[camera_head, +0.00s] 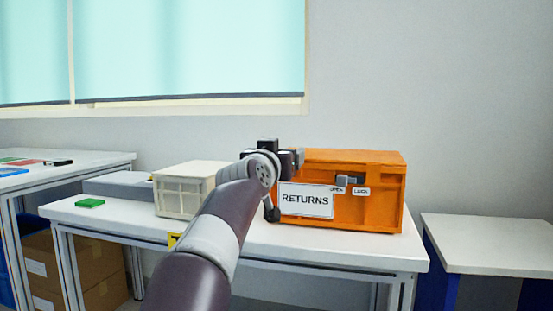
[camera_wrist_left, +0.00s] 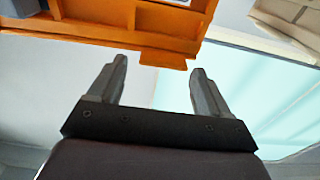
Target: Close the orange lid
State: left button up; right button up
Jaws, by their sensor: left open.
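The orange box (camera_head: 375,205) stands on the white table with a white RETURNS sign on its front. Its orange lid (camera_head: 355,156) lies roughly flat across the top; I cannot tell whether it is fully seated. A grey rotary latch (camera_head: 349,180) sits on the front between two small labels. My left gripper (camera_head: 297,157) is at the box's upper left front corner and hides part of it. In the left wrist view its fingers (camera_wrist_left: 156,80) are open and empty, with an orange edge of the box (camera_wrist_left: 120,35) just beyond the tips. My right gripper is not in view.
A cream crate (camera_head: 182,190) stands left of the box, with a grey container (camera_head: 118,185) and a green block (camera_head: 90,203) farther left. The white table (camera_head: 330,249) has a clear strip in front. Another white table (camera_head: 490,245) stands at right.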

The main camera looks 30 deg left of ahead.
pick_arm(q)
jog(key=r+b+v, duration=0.1)
jog(key=b+v, duration=0.2)
jog(key=v, duration=0.9)
jog(key=shift+s+f, duration=0.25)
jog(key=shift+f, duration=0.25)
jog(key=shift+d, duration=0.15)
